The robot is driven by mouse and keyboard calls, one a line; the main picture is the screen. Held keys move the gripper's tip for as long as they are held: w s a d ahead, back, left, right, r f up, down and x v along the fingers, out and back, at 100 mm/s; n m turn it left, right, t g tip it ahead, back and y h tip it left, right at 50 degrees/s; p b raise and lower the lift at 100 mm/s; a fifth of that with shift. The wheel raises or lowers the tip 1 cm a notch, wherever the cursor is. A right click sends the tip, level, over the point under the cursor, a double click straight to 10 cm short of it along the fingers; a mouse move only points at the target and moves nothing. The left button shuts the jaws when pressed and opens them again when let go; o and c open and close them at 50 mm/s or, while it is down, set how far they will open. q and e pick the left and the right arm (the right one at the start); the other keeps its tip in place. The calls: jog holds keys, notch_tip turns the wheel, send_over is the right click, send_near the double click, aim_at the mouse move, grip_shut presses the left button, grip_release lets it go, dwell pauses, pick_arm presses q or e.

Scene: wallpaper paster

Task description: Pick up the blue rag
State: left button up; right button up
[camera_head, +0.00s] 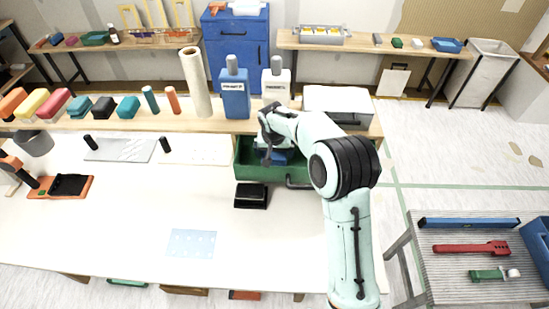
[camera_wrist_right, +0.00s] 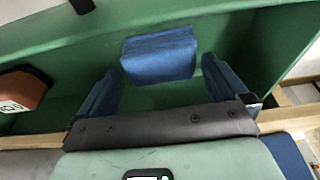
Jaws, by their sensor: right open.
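The blue rag (camera_wrist_right: 160,55) is a small folded block inside the green drawer (camera_wrist_right: 50,50), seen in the wrist view. In the head view a bit of blue rag (camera_head: 283,157) shows in the green drawer (camera_head: 243,172), partly hidden by my right arm. My right gripper (camera_wrist_right: 160,70) is open, with its two blue-padded fingers to the left and right of the rag and a gap on each side. The rag appears beyond the fingertips. In the head view my right gripper (camera_head: 268,152) reaches down into the drawer. My left gripper is not in view.
An orange-brown block (camera_wrist_right: 22,90) lies at the drawer's left in the wrist view. A blue bottle (camera_head: 235,95), a white bottle (camera_head: 275,85) and a white box (camera_head: 338,104) stand on the shelf behind. A black item (camera_head: 251,195) sits before the drawer. The front table is mostly clear.

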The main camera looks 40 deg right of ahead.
aim_at(274, 155)
jog(key=shift+x, duration=1.15)
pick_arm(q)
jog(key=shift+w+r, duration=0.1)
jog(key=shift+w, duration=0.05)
pick_arm(e)
jog(key=c, duration=0.7)
jog(key=shift+w+r, duration=0.1)
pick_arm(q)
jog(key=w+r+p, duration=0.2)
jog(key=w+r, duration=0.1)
pick_arm(e)
notch_tip(274, 155, up, 20)
jog(key=shift+f, duration=0.1)
